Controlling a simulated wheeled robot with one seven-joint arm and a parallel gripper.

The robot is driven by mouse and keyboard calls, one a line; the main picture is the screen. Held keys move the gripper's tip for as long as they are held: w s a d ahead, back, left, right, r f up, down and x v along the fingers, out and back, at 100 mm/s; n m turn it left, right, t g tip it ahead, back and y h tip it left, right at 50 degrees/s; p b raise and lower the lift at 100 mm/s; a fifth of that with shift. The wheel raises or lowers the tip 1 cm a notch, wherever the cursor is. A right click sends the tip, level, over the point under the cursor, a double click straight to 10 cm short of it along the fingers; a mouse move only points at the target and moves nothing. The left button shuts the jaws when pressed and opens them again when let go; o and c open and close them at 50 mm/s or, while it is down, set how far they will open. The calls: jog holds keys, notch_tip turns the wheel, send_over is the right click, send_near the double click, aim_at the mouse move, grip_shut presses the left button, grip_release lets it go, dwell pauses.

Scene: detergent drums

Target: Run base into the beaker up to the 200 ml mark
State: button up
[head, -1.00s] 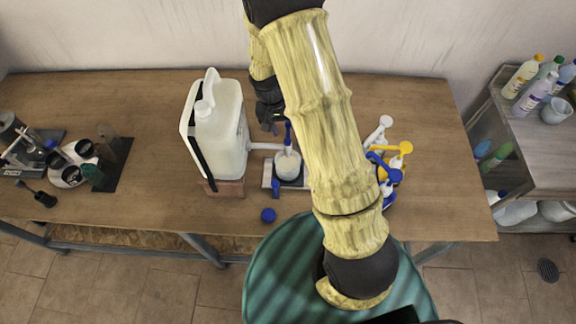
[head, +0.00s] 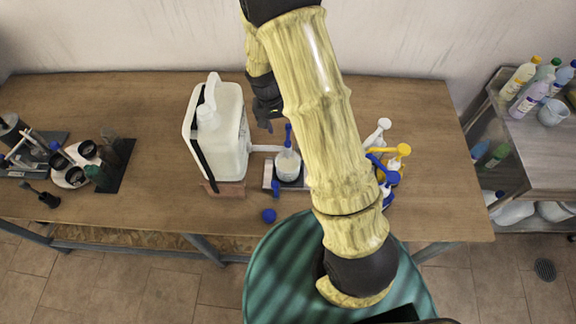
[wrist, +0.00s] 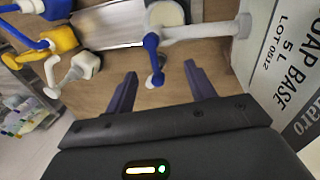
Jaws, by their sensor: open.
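A white drum (head: 232,150) stands on a wooden block on the table. Its label, reading SOAP BASE (wrist: 275,85), shows at the right of the wrist view. A white spout with a blue tap lever (head: 288,138) reaches right from the drum; the lever (wrist: 152,50) also shows in the wrist view. The beaker (head: 288,166), with pale contents, stands under the spout on a small scale; its marks are too small to read. My gripper (wrist: 160,82) is open and empty, the lever's blue end between or just beyond its fingertips; contact cannot be told.
White, yellow and blue pump tops (head: 396,165) stand right of my arm. A blue ball-like cap (head: 269,216) lies near the front edge. A rack with cups (head: 75,165) is at the left. A shelf with bottles (head: 530,120) is at the right. The table's back left is clear.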

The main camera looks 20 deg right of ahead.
jog(key=shift+a+r+p, duration=0.2)
jog(key=shift+r+p, duration=0.25)
jog(key=shift+r, duration=0.4)
jog(key=shift+w+r, duration=0.1)
jog(key=a+r+b, duration=0.3)
jog(key=r+b, duration=0.1)
jog(key=r, duration=1.3)
jog(key=shift+w+a+b, duration=0.15)
jog(key=shift+w+b, duration=0.25)
jog(key=shift+f, duration=0.1)
jog(key=s+d+f+n+t+y+b, duration=0.1)
jog(key=s+d+f+b, duration=0.1)
jog(key=s+f, duration=0.4)
jog(key=s+d+f+n+t+y+b, duration=0.1)
jog(key=s+d+f+t+b, duration=0.1)
jog(key=s+f, duration=0.4)
jog(key=s+d, duration=0.1)
jog(key=s, duration=0.2)
jog(key=shift+s+d+f+n, duration=0.15)
jog(key=shift+s+d+n, duration=0.1)
jog(key=shift+n, duration=0.15)
